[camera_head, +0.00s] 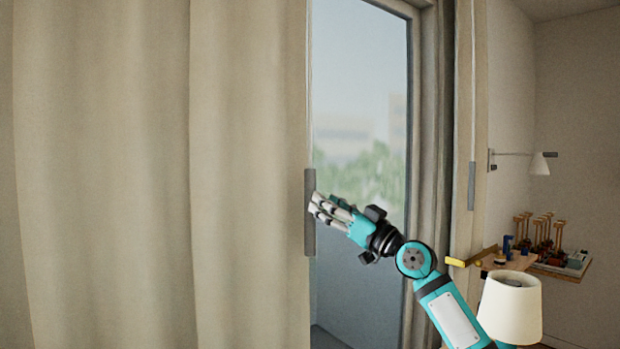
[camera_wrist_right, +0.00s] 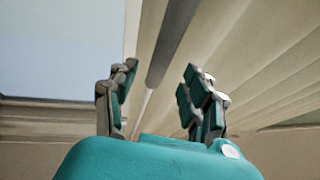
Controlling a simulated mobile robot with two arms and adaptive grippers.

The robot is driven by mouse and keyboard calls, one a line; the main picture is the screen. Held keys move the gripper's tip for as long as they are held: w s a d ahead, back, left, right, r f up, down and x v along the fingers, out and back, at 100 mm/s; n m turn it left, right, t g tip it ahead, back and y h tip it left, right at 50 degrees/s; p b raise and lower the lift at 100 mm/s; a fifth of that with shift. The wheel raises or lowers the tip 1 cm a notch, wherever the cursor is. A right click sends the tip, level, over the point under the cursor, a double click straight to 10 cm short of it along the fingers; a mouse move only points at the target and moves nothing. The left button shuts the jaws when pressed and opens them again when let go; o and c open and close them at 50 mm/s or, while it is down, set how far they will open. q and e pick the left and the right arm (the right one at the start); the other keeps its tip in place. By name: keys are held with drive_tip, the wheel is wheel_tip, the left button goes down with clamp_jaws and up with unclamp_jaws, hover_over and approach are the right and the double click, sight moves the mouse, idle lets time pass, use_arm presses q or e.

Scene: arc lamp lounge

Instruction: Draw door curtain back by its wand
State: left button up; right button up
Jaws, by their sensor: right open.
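The beige door curtain (camera_head: 120,170) hangs in folds over the left half of the head view. Its grey wand (camera_head: 310,240) hangs upright along the curtain's right edge, with a thick grip section. In the right wrist view the wand (camera_wrist_right: 170,45) runs between the two fingers, and the curtain folds (camera_wrist_right: 250,60) lie to the right. My right gripper (camera_head: 319,207) is at the wand's grip, coming from the right. In the wrist view the right gripper (camera_wrist_right: 160,100) is open, with gaps between its fingers and the wand. My left gripper is not in view.
The glass door (camera_head: 360,100) stands right of the curtain's edge. A second grey grip (camera_head: 471,186) hangs further right. A wall lamp (camera_head: 539,164), a shelf with small items (camera_head: 560,270) and a white lampshade (camera_head: 511,308) are at the right.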

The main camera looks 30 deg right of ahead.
sight(310, 191)
drive_tip(key=p+x, duration=0.2)
drive_tip(key=x, duration=0.4)
drive_tip(key=shift+w, duration=0.1)
drive_tip(key=shift+c, duration=0.3)
clamp_jaws()
